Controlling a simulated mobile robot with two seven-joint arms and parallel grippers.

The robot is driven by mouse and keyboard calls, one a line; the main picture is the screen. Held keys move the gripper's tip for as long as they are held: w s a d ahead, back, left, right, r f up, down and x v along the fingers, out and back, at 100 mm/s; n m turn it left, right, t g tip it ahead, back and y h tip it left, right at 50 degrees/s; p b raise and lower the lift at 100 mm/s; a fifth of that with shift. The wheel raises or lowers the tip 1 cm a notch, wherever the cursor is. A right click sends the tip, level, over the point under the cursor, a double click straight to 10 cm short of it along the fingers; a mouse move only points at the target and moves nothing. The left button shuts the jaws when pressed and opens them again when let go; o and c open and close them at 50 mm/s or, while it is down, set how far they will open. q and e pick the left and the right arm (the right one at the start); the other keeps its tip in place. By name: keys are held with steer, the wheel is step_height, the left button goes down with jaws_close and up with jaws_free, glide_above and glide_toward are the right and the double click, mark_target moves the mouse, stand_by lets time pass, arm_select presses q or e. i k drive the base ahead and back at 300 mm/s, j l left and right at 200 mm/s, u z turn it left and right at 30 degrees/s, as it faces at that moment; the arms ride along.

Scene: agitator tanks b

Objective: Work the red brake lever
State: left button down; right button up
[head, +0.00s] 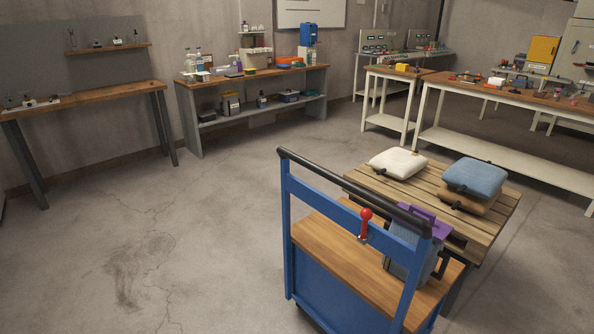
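The red brake lever (366,222) has a round red knob and a short red stem. It stands upright on the blue crossbar of a blue cart (330,291), below the cart's black push handle (345,187). The cart has a wooden deck and stands on the floor at the lower middle right in the head view. Neither of my grippers shows in the head view.
A slatted wooden table or pallet (487,223) behind the cart bears a white sack (398,163) and a blue sack (475,178). A grey box with a purple top (428,222) is by the cart's deck. Benches line the walls. The floor (150,240) at left is clear.

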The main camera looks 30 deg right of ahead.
mark_target(366, 213)
steer(key=z, duration=0.9)
steer(key=i+l+u, duration=0.15)
steer(key=l, duration=0.2)
steer(key=i+l+u, duration=0.1)
steer(key=l, duration=0.3)
steer(key=i+l+u, duration=0.15)
steer(key=l, duration=0.2)
steer(key=i+l+u, duration=0.15)
steer(key=l, duration=0.25)
steer(key=l+u, duration=0.1)
steer(key=l, duration=0.3)
